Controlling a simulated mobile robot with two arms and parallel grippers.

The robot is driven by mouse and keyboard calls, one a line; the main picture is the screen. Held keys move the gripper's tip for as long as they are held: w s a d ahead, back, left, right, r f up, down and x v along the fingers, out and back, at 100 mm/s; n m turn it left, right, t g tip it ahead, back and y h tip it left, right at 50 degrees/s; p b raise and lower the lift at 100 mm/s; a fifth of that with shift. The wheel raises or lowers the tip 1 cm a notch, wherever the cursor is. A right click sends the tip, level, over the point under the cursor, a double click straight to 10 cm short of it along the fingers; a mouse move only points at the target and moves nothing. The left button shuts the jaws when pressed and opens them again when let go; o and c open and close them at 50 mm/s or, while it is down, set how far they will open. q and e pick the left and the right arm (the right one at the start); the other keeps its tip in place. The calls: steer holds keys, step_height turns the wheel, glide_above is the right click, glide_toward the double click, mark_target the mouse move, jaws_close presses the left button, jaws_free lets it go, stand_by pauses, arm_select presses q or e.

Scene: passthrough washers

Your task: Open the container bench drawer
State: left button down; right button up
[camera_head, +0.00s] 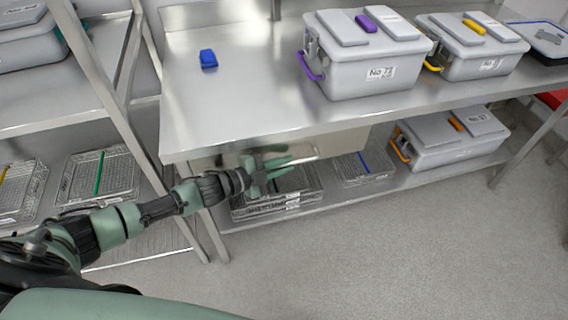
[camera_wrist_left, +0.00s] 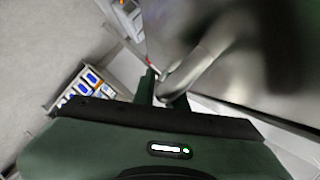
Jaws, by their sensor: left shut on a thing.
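The container bench (camera_head: 235,112) has a steel top, with a pale drawer front (camera_head: 345,143) under its front edge. My left gripper (camera_head: 278,170) reaches in from the left to the drawer front, just below the bench edge. In the left wrist view its fingers (camera_wrist_left: 160,90) are closed around a curved metal drawer handle (camera_wrist_left: 195,62). The fingers and arm hide part of the drawer front in the head view. I cannot tell how far the drawer is out. My right gripper is not in view.
On the bench stand a purple-handled container (camera_head: 365,75), a yellow-handled container (camera_head: 475,60) and a blue block (camera_head: 208,59). Below are wire baskets (camera_head: 362,168) and an orange-handled container (camera_head: 450,140). A rack (camera_head: 110,75) stands left. The floor in front (camera_head: 400,250) is clear.

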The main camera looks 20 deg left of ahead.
arm_select(q)
steer(key=s+d+p, duration=0.3)
steer(key=s+d, duration=0.6)
steer(key=s, duration=0.5)
steer(key=s+d+p, duration=0.4)
steer(key=s+d, duration=0.6)
steer(key=s, duration=0.4)
steer(key=shift+p, duration=0.3)
steer(key=shift+s, duration=0.1)
steer(key=c, duration=1.7)
jaws_free()
